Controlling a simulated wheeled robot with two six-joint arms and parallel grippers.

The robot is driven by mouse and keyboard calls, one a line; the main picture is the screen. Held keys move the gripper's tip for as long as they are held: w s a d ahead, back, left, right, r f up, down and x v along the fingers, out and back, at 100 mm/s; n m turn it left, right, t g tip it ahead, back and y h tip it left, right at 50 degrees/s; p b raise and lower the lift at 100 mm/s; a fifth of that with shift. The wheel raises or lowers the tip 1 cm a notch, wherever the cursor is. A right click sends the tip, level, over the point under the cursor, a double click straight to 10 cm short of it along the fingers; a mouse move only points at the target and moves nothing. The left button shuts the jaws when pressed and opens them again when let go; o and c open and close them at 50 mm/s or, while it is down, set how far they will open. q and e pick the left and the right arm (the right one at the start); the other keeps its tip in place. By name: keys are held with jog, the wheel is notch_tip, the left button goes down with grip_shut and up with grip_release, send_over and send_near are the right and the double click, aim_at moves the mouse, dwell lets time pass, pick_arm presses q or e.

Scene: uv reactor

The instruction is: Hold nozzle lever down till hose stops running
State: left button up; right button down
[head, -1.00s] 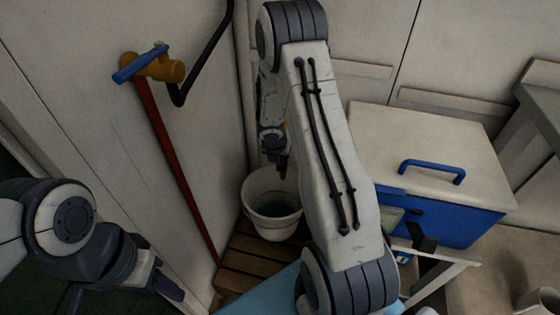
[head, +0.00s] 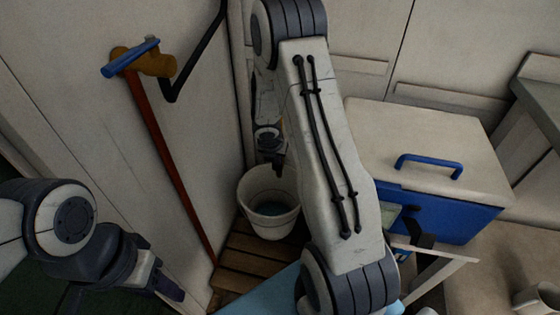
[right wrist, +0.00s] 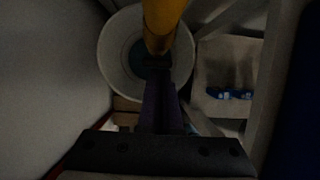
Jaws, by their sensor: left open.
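A brass-yellow tap (head: 155,63) with a blue lever (head: 130,57) is on the wall at upper left, above a red pipe (head: 172,165). A white bucket (head: 269,228) holding water stands at the corner; its rim also shows in the right wrist view (right wrist: 109,72). My right gripper (head: 277,163) points down over the bucket. In the right wrist view a yellow, nozzle-like cylinder (right wrist: 163,22) meets its dark fingertips (right wrist: 157,65) above the bucket; the lever is not clear, nor is the grip. My left gripper (head: 172,291) is open and empty at lower left, apart from tap and bucket.
A black hose (head: 197,57) hangs on the wall beside the tap. A blue chest (head: 450,218) with a pale lid stands right of my right arm. Wooden slats (head: 250,265) lie under the bucket. A mug (head: 535,299) sits at lower right.

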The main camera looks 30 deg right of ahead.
pick_arm(q)
jog(key=r+p, duration=0.4)
jog(key=p, duration=0.1)
jog(key=shift+s+a+r, duration=0.15)
jog(key=shift+s+r, duration=0.05)
jog(key=shift+s, duration=0.1)
pick_arm(e)
jog(key=s+a+r, duration=0.4)
jog(key=a+r, duration=0.1)
jog(key=r, duration=0.4)
jog(key=shift+s+a, duration=0.25)
